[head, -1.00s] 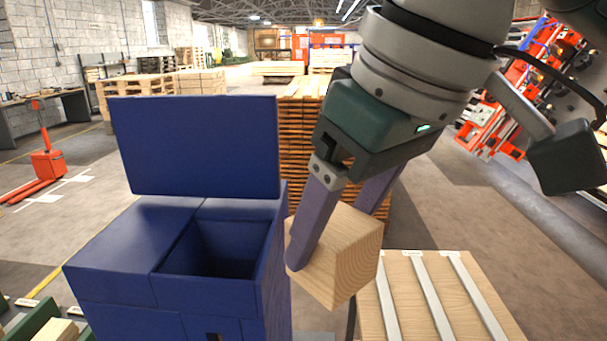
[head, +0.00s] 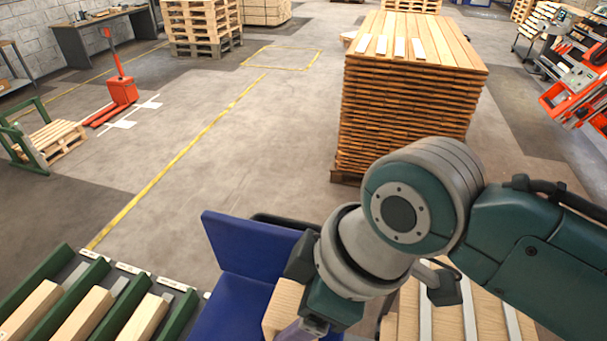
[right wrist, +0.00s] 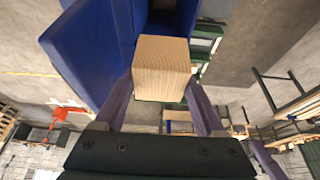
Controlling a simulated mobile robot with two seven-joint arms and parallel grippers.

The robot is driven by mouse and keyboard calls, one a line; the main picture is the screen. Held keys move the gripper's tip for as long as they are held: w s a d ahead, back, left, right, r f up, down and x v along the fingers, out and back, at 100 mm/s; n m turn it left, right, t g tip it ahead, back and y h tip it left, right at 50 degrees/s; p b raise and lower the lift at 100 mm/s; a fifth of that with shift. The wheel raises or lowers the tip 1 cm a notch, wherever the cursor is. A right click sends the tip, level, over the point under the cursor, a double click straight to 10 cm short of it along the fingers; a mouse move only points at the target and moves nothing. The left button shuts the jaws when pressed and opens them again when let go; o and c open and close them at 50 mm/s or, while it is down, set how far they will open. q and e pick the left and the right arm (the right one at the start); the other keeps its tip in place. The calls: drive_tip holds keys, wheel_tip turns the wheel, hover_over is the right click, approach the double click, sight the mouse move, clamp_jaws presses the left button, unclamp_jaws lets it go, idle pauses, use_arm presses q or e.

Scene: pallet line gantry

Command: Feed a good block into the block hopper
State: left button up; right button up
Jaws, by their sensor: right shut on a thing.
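The blue block hopper (head: 232,305) stands at the bottom of the head view with its lid panel (head: 255,247) raised. My right gripper (head: 300,333) is shut on a pale wooden block (head: 284,308), which overlaps the hopper's right part there. In the right wrist view the block (right wrist: 161,68) sits between the purple fingers, close to the blue hopper wall (right wrist: 82,45). The hopper's opening is mostly hidden by the block and arm, so I cannot tell whether the block is over it or how high. My left gripper is not in view.
Green-railed lanes (head: 95,300) with wooden blocks lie left of the hopper. A slatted wooden surface (head: 490,315) is to the right, partly behind my arm. A tall plank stack (head: 405,110) stands beyond.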

drive_tip(key=shift+w, duration=0.15)
drive_tip(key=shift+f, duration=0.2)
drive_tip(key=shift+f+b, duration=0.8)
drive_tip(key=shift+b, duration=0.2)
wheel_tip(320, 180, down, 4)
drive_tip(key=b, duration=0.3)
drive_tip(key=shift+r+b, duration=0.2)
drive_tip(key=shift+b, duration=0.15)
wheel_tip(320, 180, down, 7)
drive_tip(key=b, duration=0.6)
drive_tip(key=shift+f, duration=0.15)
drive_tip(key=shift+f+b, duration=0.6)
drive_tip(key=shift+f, duration=0.35)
idle(0.3)
